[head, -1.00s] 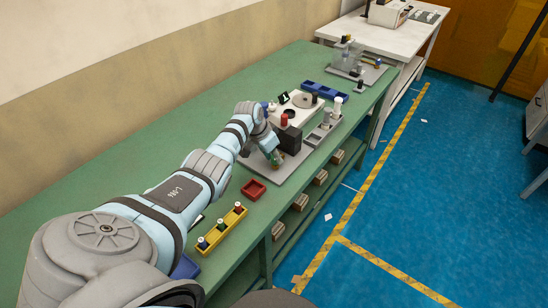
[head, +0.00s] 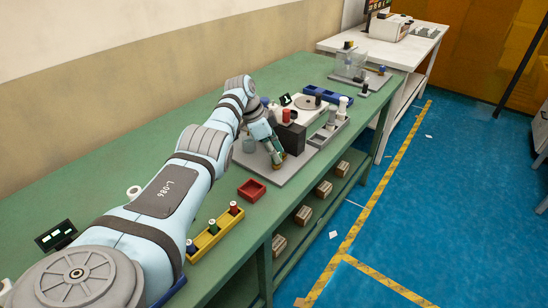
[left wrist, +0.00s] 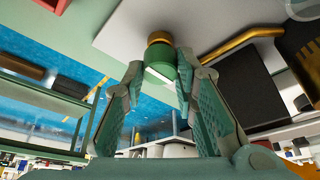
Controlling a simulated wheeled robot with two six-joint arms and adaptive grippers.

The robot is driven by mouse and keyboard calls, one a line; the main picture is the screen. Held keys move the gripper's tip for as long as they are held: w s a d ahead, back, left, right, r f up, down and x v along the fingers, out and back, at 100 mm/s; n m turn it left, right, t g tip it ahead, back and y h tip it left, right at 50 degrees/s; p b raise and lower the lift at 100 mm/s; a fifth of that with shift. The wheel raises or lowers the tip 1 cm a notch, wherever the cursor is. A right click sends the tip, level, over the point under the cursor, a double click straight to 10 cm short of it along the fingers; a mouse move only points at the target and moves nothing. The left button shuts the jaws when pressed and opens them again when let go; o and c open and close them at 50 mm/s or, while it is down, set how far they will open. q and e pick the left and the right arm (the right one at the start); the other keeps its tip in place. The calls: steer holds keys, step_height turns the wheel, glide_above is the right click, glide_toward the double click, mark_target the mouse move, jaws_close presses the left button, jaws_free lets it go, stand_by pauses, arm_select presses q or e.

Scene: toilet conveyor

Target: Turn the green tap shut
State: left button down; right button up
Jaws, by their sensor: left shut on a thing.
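The green tap (left wrist: 160,65) is a round green knob with a white mark on it and a brass collar, at the top middle of the left wrist view. My left gripper (left wrist: 162,75) is shut on the green knob, with one finger on each side. In the head view, my left gripper (head: 277,158) reaches down to the front part of the grey base plate (head: 290,176), beside a black block (head: 292,136). The fingers mostly hide the tap there. My right gripper is not in view.
A red tray (head: 251,190) and a yellow rack (head: 216,231) with several small bottles lie nearer on the green bench (head: 95,180). A grey tray (head: 328,134) with upright cylinders and a blue bin (head: 328,94) stand beyond the black block.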

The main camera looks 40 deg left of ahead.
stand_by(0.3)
arm_select(q)
steer(key=c, duration=1.3)
jaws_free()
steer(key=v, duration=1.2)
steer(key=shift+w, duration=0.15)
